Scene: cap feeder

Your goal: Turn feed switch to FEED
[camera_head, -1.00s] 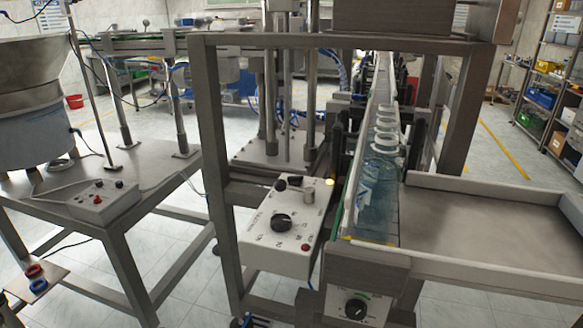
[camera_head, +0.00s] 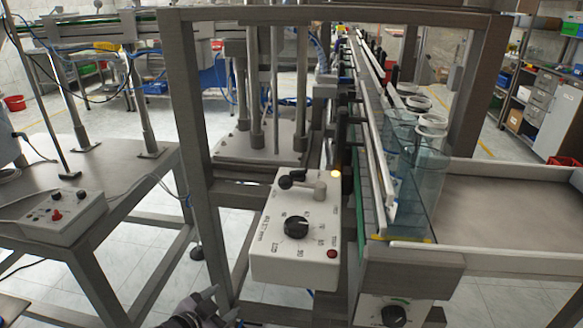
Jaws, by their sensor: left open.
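A white control box (camera_head: 296,254) stands in the middle of the view, on the metal frame. On its top are a black round knob (camera_head: 296,228) with marks around it, a small black and grey lever-like part (camera_head: 300,184) at the far edge, a red button (camera_head: 332,254) and a lit yellow lamp (camera_head: 336,174). The lettering is too small to read, so I cannot tell which control is marked FEED. My left gripper (camera_head: 204,304) shows partly at the bottom edge, open, below and left of the box and apart from it. My right gripper is not in view.
A smaller grey box (camera_head: 60,215) with red and black controls sits on the left table. A conveyor with clear guards (camera_head: 428,190) runs along the box's right side. A lower panel (camera_head: 400,310) has another black knob. Steel posts (camera_head: 190,110) stand behind and left.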

